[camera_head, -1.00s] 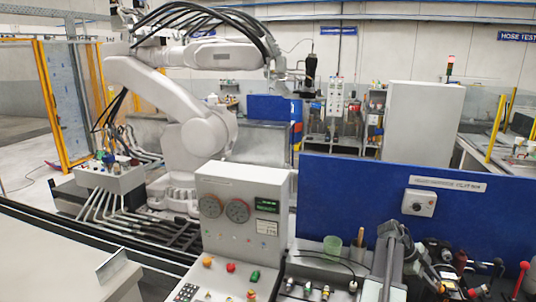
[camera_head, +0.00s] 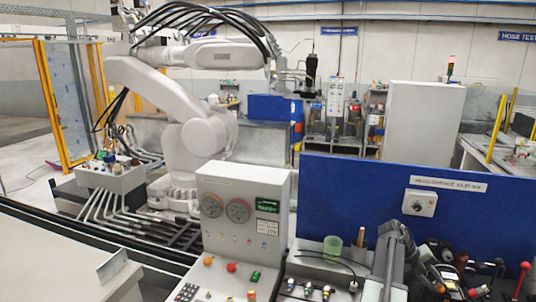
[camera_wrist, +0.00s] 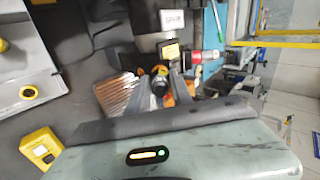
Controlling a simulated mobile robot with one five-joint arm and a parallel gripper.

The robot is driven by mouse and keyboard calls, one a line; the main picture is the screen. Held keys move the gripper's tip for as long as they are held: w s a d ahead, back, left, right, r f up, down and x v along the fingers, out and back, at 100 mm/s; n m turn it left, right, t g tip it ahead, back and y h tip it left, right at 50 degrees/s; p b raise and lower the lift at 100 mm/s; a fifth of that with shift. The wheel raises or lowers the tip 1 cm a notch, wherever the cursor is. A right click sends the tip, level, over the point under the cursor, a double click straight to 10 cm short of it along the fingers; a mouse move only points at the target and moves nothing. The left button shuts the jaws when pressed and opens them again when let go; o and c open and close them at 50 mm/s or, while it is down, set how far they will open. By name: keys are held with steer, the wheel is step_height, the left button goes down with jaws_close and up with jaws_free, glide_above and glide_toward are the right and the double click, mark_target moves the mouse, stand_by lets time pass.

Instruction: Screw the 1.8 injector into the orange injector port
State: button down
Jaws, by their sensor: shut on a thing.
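In the wrist view my gripper (camera_wrist: 160,85) is shut on a small dark part with a yellow-orange ring (camera_wrist: 160,70), seen nearly end-on; it looks like an injector, but no size marking is legible. Orange surfaces (camera_wrist: 182,88) show just beside the fingers; I cannot tell whether one is the orange port or whether the held part touches it. In the head view my arm (camera_head: 393,260) rises at the lower right, and its gripper is not clearly visible there. Several small injector-like fittings (camera_head: 308,290) stand on the bench in front of it.
A control box with two dials (camera_head: 243,212) stands left of the bench fittings. A green cup (camera_head: 333,245) is behind them. A blue panel (camera_head: 350,200) closes the back. Tools crowd the right (camera_head: 455,265). A large white robot arm (camera_head: 165,105) stands farther back.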

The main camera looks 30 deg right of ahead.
steer(key=shift+m, duration=0.4)
steer(key=c, duration=1.1)
jaws_free()
steer(key=shift+c, duration=0.9)
steer(key=shift+r, duration=0.1)
steer(key=n, duration=0.9)
steer(key=shift+n, duration=0.3)
steer(key=n, duration=0.2)
steer(key=shift+n, duration=0.3)
